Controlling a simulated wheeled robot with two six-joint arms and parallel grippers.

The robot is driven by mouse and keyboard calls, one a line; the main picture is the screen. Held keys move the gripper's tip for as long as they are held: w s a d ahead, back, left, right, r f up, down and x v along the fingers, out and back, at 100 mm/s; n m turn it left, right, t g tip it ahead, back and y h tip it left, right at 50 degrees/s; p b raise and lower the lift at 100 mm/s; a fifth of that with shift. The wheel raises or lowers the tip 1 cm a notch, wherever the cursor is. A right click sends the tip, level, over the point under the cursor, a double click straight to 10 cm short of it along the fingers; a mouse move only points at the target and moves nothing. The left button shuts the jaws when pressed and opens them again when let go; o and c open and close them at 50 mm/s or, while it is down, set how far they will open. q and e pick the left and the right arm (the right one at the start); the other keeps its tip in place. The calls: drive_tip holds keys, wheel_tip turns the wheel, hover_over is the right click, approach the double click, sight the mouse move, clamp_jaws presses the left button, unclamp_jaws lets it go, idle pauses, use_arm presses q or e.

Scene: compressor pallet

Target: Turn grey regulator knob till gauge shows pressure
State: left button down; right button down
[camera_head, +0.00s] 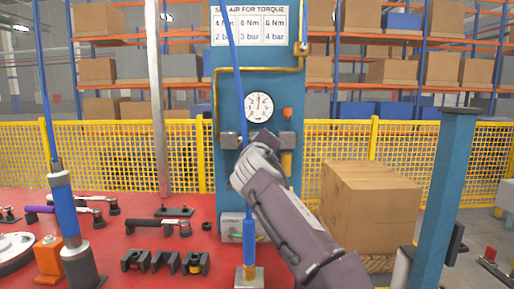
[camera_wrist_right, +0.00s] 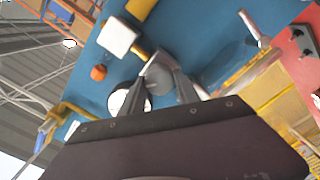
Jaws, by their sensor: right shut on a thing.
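The round white gauge (camera_head: 258,107) is on the blue panel (camera_head: 230,175). Its dark needle seems to point roughly up, but the value is too small to read. My right gripper (camera_head: 262,145) is just below the gauge. In the right wrist view, my right gripper (camera_wrist_right: 170,80) is shut on the grey regulator knob (camera_wrist_right: 157,77). The gripper hides the knob in the head view. The gauge also shows in the right wrist view (camera_wrist_right: 117,101), partly covered by the gripper. My left gripper is not in view.
Grey blocks (camera_head: 229,140) flank the knob. A blue hose (camera_head: 238,80) hangs close to my right gripper, with a blue tool (camera_head: 249,226) below. Red table (camera_head: 200,235) holds tools and black parts. Cardboard boxes (camera_head: 370,205) stand right. Yellow fence (camera_head: 410,150) runs behind.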

drive_tip(key=shift+f+m, duration=0.15)
drive_tip(key=shift+m, duration=0.35)
idle(0.3)
drive_tip(key=c, duration=0.9)
unclamp_jaws()
drive_tip(key=shift+s, duration=0.1)
drive_tip(key=s+b, duration=0.4)
drive_tip(key=s, duration=0.5)
